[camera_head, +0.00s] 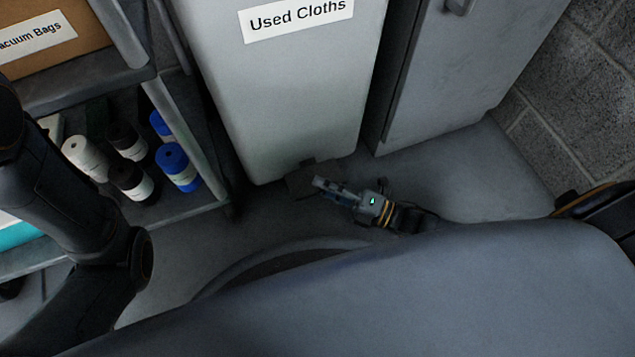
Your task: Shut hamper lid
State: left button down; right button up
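The hamper (290,95) is a tall light-grey bin with a white "Used Cloths" label. Its front and base show at the top middle; its lid is out of frame above. A dark pedal-like tab (301,183) sticks out at the bottom of its front. My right gripper (318,182) is low near the floor, its fingertips at or just beside this tab; I cannot tell whether they touch it. Its fingers look close together, but their gap is not clear. My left arm (65,190) comes in at the left; its gripper is out of frame.
A shelf rack (190,140) stands left of the hamper, with white, black and blue rolls and a "Vacuum Bags" box (75,45). A grey cabinet (450,70) stands right of the hamper, near a block wall (580,95). My base fills the lower part.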

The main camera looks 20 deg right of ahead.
jog(key=v, duration=1)
